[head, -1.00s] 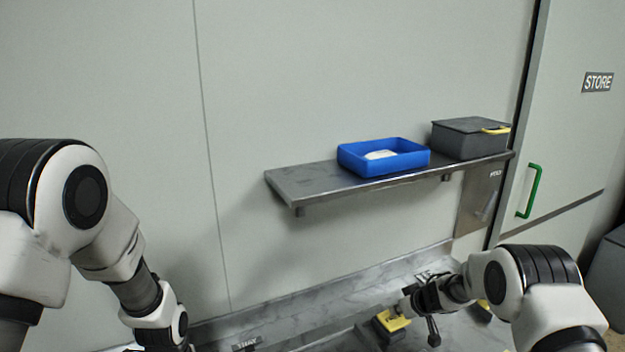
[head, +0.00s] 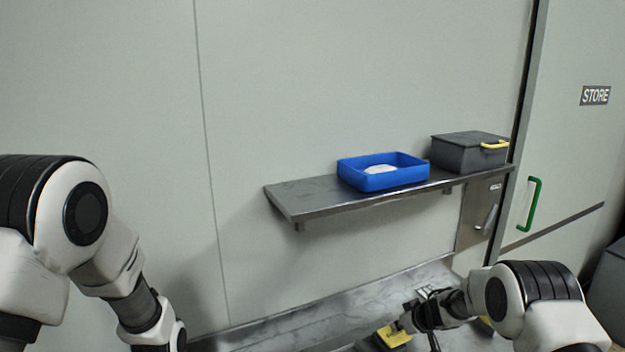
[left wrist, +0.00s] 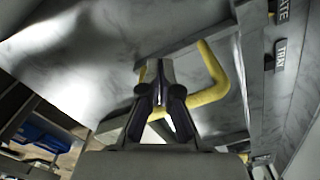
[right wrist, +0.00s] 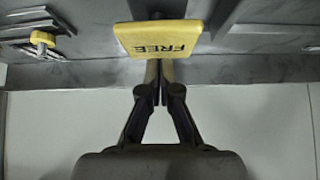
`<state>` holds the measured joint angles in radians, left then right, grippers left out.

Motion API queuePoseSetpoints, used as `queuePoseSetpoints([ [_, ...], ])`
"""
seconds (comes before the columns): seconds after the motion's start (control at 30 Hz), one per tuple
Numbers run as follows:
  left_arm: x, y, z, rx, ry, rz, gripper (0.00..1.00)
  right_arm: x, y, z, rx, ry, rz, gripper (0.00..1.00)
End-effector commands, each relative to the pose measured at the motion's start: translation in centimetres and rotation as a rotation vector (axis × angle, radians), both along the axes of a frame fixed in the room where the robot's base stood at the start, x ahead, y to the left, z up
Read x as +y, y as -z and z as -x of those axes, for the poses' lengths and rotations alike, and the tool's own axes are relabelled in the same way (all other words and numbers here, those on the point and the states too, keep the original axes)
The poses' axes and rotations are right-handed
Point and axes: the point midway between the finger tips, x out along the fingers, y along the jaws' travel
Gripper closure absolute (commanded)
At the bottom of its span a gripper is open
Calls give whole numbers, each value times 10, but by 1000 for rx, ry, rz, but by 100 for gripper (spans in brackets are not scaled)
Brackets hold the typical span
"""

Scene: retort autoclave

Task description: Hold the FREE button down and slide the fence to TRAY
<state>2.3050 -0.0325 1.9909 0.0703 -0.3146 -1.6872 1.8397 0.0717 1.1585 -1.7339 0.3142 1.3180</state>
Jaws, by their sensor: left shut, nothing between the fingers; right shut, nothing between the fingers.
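The yellow FREE button (right wrist: 157,38) is a block with dark lettering, upside down in the right wrist view. In the head view the yellow block (head: 393,336) shows low on the bench. My right gripper (right wrist: 159,66) is shut and empty, its tips at the button's near edge; I cannot tell how far it is pressed. In the left wrist view a bent yellow handle (left wrist: 217,75) stands on a grey metal part. My left gripper (left wrist: 160,70) is shut and empty, its tips within the handle's bend; contact is unclear. The TRAY label (left wrist: 280,54) is at the upper right.
A steel shelf (head: 305,205) on the wall holds a blue tray (head: 400,180) and a dark lidded box (head: 465,154). A door with a green handle (head: 531,203) is at the right. A yellow knob (right wrist: 42,39) sits left of the button in the right wrist view.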

Motion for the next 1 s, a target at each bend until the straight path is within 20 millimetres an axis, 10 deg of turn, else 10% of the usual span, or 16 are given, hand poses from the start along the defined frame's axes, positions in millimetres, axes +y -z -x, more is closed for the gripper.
queuePoseSetpoints([
  [1.0,-1,0,0,0,0,0,100,0,29,1,2,0,0,100],
])
